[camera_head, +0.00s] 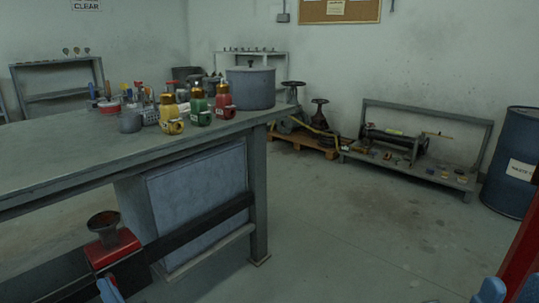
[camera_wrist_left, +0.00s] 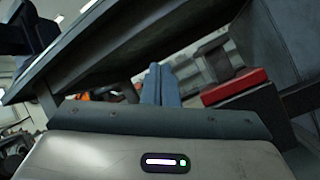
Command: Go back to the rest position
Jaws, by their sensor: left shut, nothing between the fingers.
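My left gripper (camera_head: 108,290) shows only as a small blue tip at the bottom left of the head view, low in front of the workbench. In the left wrist view its blue fingers (camera_wrist_left: 161,84) are together and hold nothing. A dark round-topped part (camera_head: 103,221) stands on a red block (camera_head: 112,249) low at the bench's front, just above and beside the gripper tip. The red block also shows to the right of the fingers in the left wrist view (camera_wrist_left: 235,87). The fingers look apart from it.
The workbench (camera_head: 60,165) carries a grey pot (camera_head: 250,88), red, green and yellow bottles and several tools. A blue-grey cabinet (camera_head: 198,205) is under it. A low rack (camera_head: 440,174) and blue drum (camera_head: 511,150) stand farther back.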

